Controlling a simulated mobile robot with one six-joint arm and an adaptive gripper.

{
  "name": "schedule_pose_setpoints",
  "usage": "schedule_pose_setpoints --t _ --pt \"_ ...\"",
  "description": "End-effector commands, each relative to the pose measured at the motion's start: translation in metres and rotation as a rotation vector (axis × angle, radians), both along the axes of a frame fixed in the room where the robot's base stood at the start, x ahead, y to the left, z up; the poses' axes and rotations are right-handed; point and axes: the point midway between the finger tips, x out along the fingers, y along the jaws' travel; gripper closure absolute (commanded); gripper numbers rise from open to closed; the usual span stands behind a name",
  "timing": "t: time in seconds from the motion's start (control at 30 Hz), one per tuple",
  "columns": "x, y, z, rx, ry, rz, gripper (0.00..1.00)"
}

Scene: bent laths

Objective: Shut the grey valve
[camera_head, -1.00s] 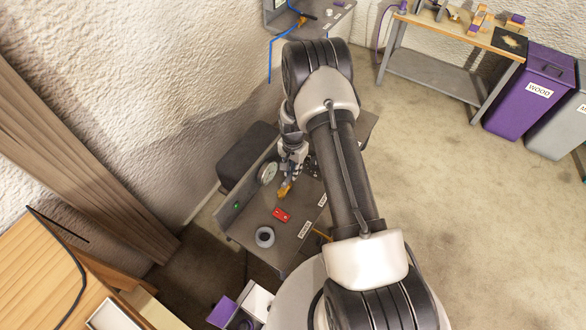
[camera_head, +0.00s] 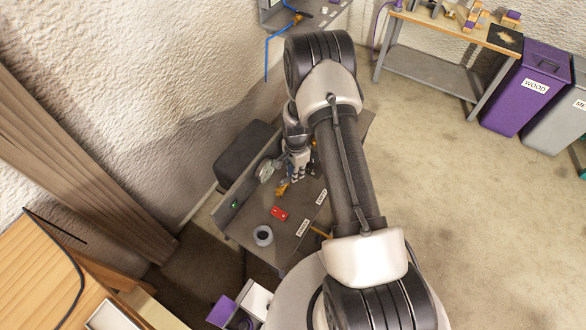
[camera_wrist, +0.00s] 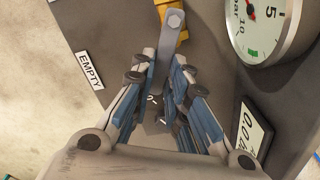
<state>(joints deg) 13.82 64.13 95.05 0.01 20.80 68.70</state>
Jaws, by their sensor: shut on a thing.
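The grey valve shows in the wrist view as a flat grey lever (camera_wrist: 173,45) with a bolt head at its far end, over a yellow body. The brass-yellow valve body (camera_head: 282,189) shows small on the grey bench in the head view. My gripper (camera_wrist: 165,76) has its two fingers on either side of the lever and is shut on it. In the head view my gripper (camera_head: 297,177) is just above and right of the yellow body. The lever's near end is partly hidden between the fingers, and its exact angle to the pipe cannot be told.
A round dial gauge (camera_wrist: 265,22) stands close right of my gripper, with a digital display (camera_wrist: 243,135) below it. An EMPTY label (camera_wrist: 90,70) lies on the left. A red block (camera_head: 279,213) and a grey ring (camera_head: 263,236) sit on the bench (camera_head: 247,217).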

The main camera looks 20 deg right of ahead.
Motion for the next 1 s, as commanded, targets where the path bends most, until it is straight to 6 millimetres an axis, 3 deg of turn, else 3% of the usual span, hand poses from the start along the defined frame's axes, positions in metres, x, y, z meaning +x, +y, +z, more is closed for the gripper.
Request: schedule_pose_setpoints --t 1.0 --pt "-0.047 0.016 0.0 0.0 0.001 -0.925 1.0"
